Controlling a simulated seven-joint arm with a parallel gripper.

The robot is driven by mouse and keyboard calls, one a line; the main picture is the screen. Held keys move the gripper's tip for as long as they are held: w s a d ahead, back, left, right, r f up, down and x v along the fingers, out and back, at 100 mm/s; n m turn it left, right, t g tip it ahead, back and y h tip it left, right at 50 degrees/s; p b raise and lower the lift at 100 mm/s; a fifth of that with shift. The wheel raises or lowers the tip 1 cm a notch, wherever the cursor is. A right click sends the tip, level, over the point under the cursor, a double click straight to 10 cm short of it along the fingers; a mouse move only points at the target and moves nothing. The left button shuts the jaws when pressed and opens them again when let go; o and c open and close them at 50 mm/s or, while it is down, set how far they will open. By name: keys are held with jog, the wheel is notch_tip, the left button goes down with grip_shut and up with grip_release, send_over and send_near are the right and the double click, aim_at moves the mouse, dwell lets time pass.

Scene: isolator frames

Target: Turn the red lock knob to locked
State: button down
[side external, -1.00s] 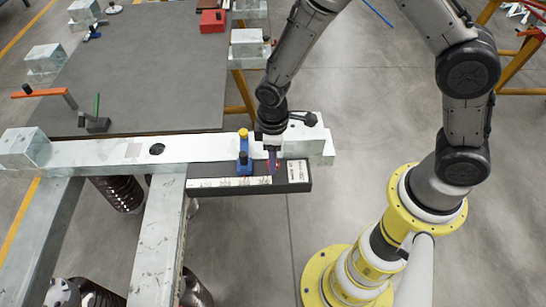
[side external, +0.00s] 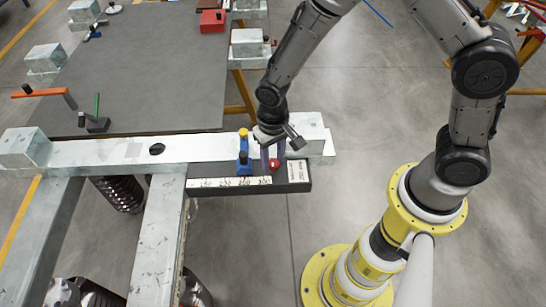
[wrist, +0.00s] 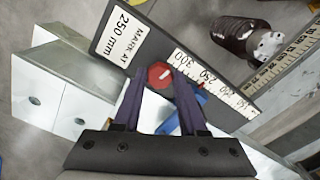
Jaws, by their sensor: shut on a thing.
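The red lock knob (side external: 275,165) stands on the dark plate (side external: 300,178) near its right end. In the wrist view the knob (wrist: 161,76) shows as a red head between the tips of my two purple fingers. My gripper (side external: 273,163) points down and is shut on the knob, one finger on each side. Any mark for the locked position cannot be made out. A blue block with a yellow top (side external: 244,154) stands just left of the knob; in the wrist view its blue part (wrist: 187,116) is partly hidden behind the right finger.
The plate carries a white millimetre scale (side external: 230,183) and a "MARK AT 250 mm" label (wrist: 126,33). A pale metal beam (side external: 100,150) runs behind the plate. A grey tabletop (side external: 140,80) lies beyond it. Open floor lies to the right.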

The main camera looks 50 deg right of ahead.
aim_at(273, 162)
jog(key=shift+r+m, duration=0.1)
jog(key=shift+m, duration=1.9)
jog(key=shift+c, duration=2.2)
grip_release()
notch_tip(273, 162, up, 14)
